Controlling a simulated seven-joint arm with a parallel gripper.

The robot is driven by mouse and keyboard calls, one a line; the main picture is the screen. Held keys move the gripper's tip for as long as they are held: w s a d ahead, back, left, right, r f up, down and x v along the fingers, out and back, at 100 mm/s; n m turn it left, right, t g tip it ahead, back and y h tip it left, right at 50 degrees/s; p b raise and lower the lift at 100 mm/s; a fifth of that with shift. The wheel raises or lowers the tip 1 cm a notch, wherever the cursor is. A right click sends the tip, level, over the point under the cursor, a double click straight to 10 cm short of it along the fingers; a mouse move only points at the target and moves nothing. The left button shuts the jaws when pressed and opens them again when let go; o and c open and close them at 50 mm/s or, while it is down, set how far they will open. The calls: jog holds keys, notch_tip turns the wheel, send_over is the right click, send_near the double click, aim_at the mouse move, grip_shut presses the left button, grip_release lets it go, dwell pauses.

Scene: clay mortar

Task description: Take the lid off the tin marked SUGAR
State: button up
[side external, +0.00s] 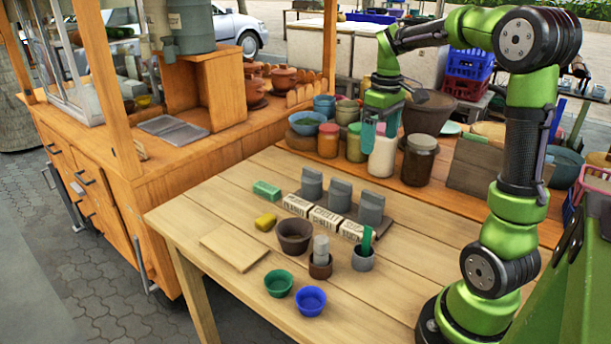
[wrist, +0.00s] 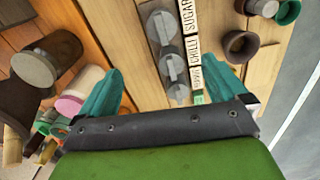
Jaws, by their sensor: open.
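Three grey lidded tins stand in a row on a dark base, with white labels in front. The rightmost in the side view is the tin by the SUGAR label, the sugar tin (side external: 371,210); it is the top one in the wrist view (wrist: 163,27). Its lid (side external: 372,198) has a raised grip and is on. The SUGAR label (side external: 352,231) also shows in the wrist view (wrist: 187,14). My gripper (side external: 380,142) is open and empty, with teal fingers, high above the back of the table near the jars. Its spread fingers also show in the wrist view (wrist: 158,74).
The chilli tin (side external: 340,195) and peanut tin (side external: 311,184) stand left of the sugar tin. In front are a clay mortar (side external: 294,237), a pestle cup (side external: 320,266), a grey cup (side external: 363,261) and a blue bowl (side external: 311,301). Jars (side external: 383,157) crowd behind.

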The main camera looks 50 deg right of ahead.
aim_at(373, 193)
jog(key=shift+n, duration=0.5)
notch_tip(373, 193, down, 16)
jog(key=shift+s+a+f, duration=0.1)
jog(key=shift+a+f, duration=0.05)
jog(key=shift+f, duration=0.1)
jog(key=c, duration=1.1)
